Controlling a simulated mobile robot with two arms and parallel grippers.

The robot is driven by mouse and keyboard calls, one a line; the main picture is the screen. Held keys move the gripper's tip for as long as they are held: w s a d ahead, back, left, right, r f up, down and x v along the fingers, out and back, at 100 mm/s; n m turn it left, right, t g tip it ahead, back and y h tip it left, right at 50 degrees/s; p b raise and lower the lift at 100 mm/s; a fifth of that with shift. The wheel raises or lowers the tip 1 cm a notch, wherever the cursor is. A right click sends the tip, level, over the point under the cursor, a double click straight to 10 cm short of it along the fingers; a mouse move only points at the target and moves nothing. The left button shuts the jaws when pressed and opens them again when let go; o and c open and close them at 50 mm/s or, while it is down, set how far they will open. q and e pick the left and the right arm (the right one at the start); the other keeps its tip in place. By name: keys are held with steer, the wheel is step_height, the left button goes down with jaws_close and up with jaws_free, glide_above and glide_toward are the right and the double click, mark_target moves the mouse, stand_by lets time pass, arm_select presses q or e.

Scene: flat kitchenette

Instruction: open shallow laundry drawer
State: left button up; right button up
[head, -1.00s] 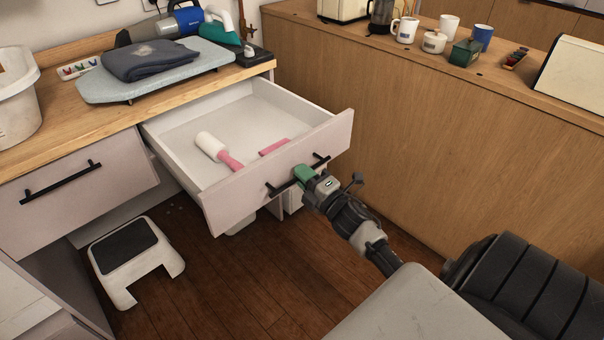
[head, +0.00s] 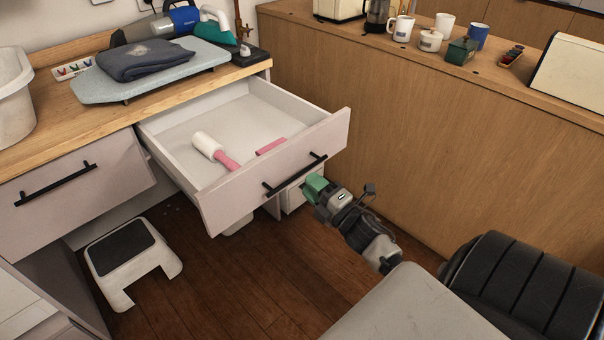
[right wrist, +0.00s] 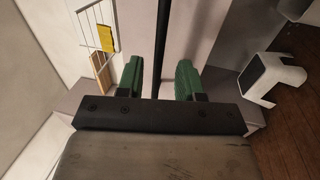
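The shallow laundry drawer (head: 275,165) stands pulled well out from under the wooden counter. A white and pink lint roller (head: 212,148) and a pink item (head: 271,146) lie inside it. Its black bar handle (head: 296,174) is on the front panel. My left gripper is not in view.
A second closed drawer (head: 75,190) is at the left. A white step stool (head: 130,260) stands on the floor below. A wooden partition (head: 400,140) is close on the right. The counter holds an ironing board (head: 150,80) with folded dark cloth.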

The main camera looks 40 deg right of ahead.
steer(key=v, duration=0.6)
stand_by(0.4)
steer(key=s+a+f+m+g+h+p, duration=0.1)
steer(key=s+a+f+m+g+p, duration=0.15)
steer(key=f, duration=0.55)
steer(key=s+a+f+m+g+h+p, duration=0.1)
steer(key=s+f+m+g, duration=0.25)
steer(key=f, duration=0.45)
steer(key=s+a+f+m+g+h+p, duration=0.1)
steer(key=s+f+m+g+p, duration=0.2)
steer(key=f, duration=0.5)
steer(key=s+a+f+m+g+p, duration=0.1)
steer(key=s+a+f+m+g, duration=0.2)
steer(key=s, duration=0.9)
steer(key=s+a+f+m+g+y+p, duration=0.1)
steer(key=s+a+f+m+g+p, duration=0.1)
steer(key=s+a+f+m+g, duration=0.2)
steer(key=s+a+f+g, duration=0.3)
steer(key=s+a+f, duration=0.1)
steer(key=s+f, duration=0.3)
steer(key=shift+s+a+y, duration=0.15)
steer(key=shift+s+y, duration=0.15)
steer(key=shift+s, duration=0.4)
